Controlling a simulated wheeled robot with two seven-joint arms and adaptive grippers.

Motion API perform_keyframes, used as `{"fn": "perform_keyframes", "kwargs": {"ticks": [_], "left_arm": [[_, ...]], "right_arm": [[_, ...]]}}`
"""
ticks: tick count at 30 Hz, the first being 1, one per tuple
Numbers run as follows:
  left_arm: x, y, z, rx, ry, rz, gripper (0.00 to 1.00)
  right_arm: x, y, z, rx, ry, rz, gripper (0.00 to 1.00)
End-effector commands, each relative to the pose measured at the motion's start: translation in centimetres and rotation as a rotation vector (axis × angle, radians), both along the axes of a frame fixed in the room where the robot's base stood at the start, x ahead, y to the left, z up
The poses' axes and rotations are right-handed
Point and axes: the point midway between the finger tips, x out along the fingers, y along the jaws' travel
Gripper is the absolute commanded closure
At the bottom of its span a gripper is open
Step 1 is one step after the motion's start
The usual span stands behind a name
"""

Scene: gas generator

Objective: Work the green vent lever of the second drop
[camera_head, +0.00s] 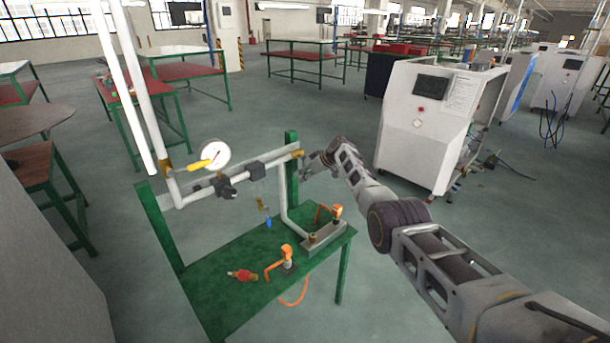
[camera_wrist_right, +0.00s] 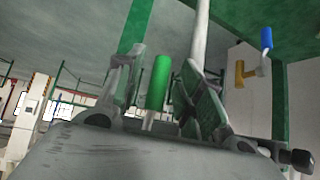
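A green lever (camera_wrist_right: 158,82) stands upright between the two fingers of my right gripper (camera_wrist_right: 162,62) in the right wrist view. The fingers are apart, with a visible gap on each side of the lever. In the head view my right gripper (camera_head: 307,164) is at the right end of the horizontal pipe (camera_head: 255,170), near the green post; the green lever cannot be made out there. A blue-handled valve lever (camera_head: 268,222) hangs below the pipe and also shows at upper right in the right wrist view (camera_wrist_right: 266,38). My left gripper is not in view.
A pressure gauge (camera_head: 215,153) and a yellow lever (camera_head: 196,164) sit on the pipe. The green bench (camera_head: 225,295) carries orange fittings (camera_head: 286,256) and a red part (camera_head: 242,275). A white cabinet (camera_head: 415,130) stands behind my right arm. Open floor lies behind the bench.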

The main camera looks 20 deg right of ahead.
Motion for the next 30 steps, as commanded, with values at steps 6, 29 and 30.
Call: {"fn": "perform_keyframes", "kwargs": {"ticks": [6, 29, 30], "left_arm": [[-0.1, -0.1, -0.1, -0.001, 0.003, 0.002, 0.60], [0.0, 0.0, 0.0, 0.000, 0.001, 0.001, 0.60], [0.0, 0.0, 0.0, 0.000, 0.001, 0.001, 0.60]], "right_arm": [[0.0, -0.1, 0.1, -0.001, -0.003, -0.001, 0.63], [-1.1, -1.1, 1.7, 0.000, -0.005, -0.001, 0.63], [-1.2, -1.1, 1.8, -0.001, -0.004, -0.001, 0.63]]}}
